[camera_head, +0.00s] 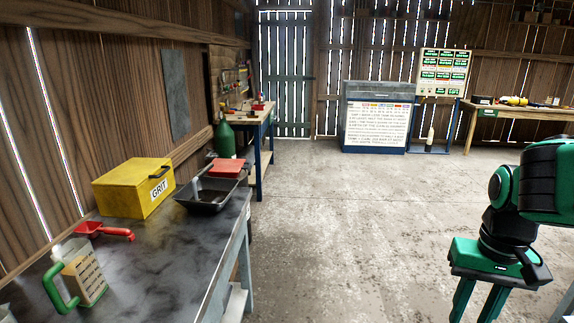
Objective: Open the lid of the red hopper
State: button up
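A flat red piece (224,167) shows behind a black tray (206,192) at the far end of the grey bench. It may be the hopper's lid, but I cannot tell from here. No hopper body shows clearly; the tray hides what is under the red piece. My gripper (477,307) is at the lower right, pointing down, with its two green fingers apart and only floor between them. Its fingertips run close to the bottom edge. It is far from the bench and holds nothing visible.
On the grey bench (145,252) stand a yellow GRIT box (120,196), a red scoop (100,230) and a green-handled jug (80,278). A green bottle (225,140) stands beyond. A grey cabinet (376,116) is at the back. The concrete floor between is clear.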

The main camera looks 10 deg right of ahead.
aim_at(221, 165)
jog(key=z, duration=0.5)
jog(key=i, duration=1.1)
jog(key=z, duration=0.35)
jog(key=i, duration=1.15)
jog(key=u, duration=0.9)
jog(key=i, duration=1.05)
jog(key=u, duration=0.6)
